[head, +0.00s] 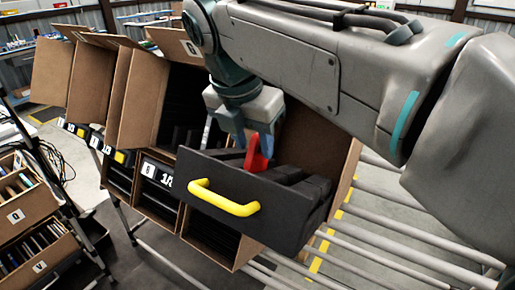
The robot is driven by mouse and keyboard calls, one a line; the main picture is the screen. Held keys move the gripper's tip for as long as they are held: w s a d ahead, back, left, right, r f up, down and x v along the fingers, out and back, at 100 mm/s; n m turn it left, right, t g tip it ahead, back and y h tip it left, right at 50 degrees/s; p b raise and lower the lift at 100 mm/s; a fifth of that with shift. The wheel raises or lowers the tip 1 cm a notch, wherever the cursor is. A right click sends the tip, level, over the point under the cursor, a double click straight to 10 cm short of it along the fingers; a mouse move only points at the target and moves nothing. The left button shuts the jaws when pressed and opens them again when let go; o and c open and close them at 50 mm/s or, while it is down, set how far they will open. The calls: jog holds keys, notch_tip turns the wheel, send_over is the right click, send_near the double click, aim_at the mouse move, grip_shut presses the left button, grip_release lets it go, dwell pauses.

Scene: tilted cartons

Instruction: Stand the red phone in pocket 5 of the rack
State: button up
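The red phone (259,155) shows as a small red piece behind the top edge of a black front panel, upright or slightly tilted. Its lower part is hidden by that panel. My gripper (250,135) points down directly at the phone, its fingers at the phone's upper part. I cannot tell whether they grip it. The black rack (272,214) has a yellow handle (224,199) on its front and dark dividers behind. It sits tilted in a brown carton. Pocket numbers are not readable, so I cannot tell which pocket the phone is over or in.
Open brown cartons (90,80) with raised flaps stand in a row at left. Labelled bins (158,172) sit below them. Grey conveyor rollers (370,225) run at right. More cartons (40,243) stand at lower left. My arm covers the upper right.

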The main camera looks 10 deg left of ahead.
jog(key=shift+x, duration=1.55)
grip_shut()
jog(key=shift+r, duration=0.15)
jog(key=shift+w+d+r+p, duration=0.3)
jog(key=shift+w+r+p, duration=0.45)
jog(key=shift+r+p, duration=0.85)
jog(key=shift+w+d+r+p, duration=0.3)
jog(key=shift+w+r+p, duration=0.5)
jog(key=shift+r+p, duration=0.85)
jog(key=shift+w+d+r+p, duration=0.3)
jog(key=shift+w+r+p, duration=0.45)
jog(key=shift+r+p, duration=0.85)
jog(key=shift+f+p, duration=0.15)
jog(key=shift+p, duration=0.15)
